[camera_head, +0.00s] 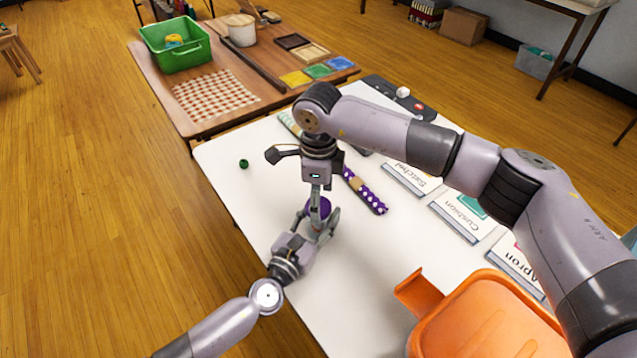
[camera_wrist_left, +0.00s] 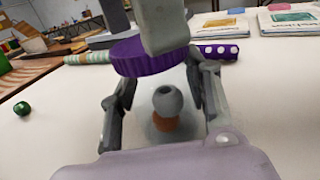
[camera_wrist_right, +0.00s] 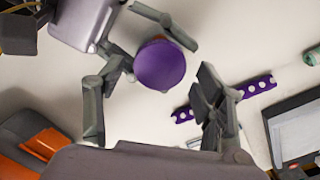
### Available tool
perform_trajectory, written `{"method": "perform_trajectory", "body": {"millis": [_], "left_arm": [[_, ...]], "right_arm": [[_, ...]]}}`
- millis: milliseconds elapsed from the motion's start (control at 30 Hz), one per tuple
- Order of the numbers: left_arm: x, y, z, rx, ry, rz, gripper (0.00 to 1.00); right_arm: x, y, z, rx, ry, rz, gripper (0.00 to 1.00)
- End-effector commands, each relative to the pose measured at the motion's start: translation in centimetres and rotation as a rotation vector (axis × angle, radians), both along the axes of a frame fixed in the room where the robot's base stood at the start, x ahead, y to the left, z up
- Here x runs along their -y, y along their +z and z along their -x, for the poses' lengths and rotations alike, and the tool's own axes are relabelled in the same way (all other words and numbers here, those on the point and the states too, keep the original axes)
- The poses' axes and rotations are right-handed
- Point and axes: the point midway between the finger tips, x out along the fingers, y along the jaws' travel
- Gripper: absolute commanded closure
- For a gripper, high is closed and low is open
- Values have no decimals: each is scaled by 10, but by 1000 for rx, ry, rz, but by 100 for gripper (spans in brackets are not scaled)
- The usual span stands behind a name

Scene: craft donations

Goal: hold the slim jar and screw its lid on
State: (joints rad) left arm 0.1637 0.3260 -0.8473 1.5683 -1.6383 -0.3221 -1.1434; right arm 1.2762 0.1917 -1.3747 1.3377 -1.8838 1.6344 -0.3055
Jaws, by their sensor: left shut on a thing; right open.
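The slim jar is clear, with a grey and an orange piece (camera_wrist_left: 166,105) showing through it; it stands on the white table. My left gripper (camera_head: 318,222) is shut around the jar's sides, its fingers also in the left wrist view (camera_wrist_left: 165,95). The purple lid (camera_wrist_left: 150,55) is at the jar's mouth and looks slightly tilted; I cannot tell whether it is threaded on. The lid also shows in the right wrist view (camera_wrist_right: 160,65), round and from above. My right gripper (camera_wrist_right: 155,108) is open and points down just above the lid, its fingers apart and empty.
A purple dotted roll (camera_head: 365,191) lies just right of the jar. A small green ball (camera_head: 244,163) lies to the left. An orange bin (camera_head: 490,315) stands at the front right. Labelled cards, including Cushion (camera_head: 458,217), line the right side. The table left of the jar is mostly clear.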

Motion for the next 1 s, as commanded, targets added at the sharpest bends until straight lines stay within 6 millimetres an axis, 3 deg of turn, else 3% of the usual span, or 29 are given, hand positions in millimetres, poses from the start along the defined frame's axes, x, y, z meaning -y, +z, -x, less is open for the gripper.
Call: {"method": "perform_trajectory", "body": {"millis": [200,467,1000], "left_arm": [[0,0,0,0,0,0,100],[0,0,0,0,0,0,100],[0,0,0,0,0,0,100]], "right_arm": [[0,-13,0,0,0,0,37],[0,-14,0,0,1,0,37],[0,-14,0,1,0,-1,73]]}}
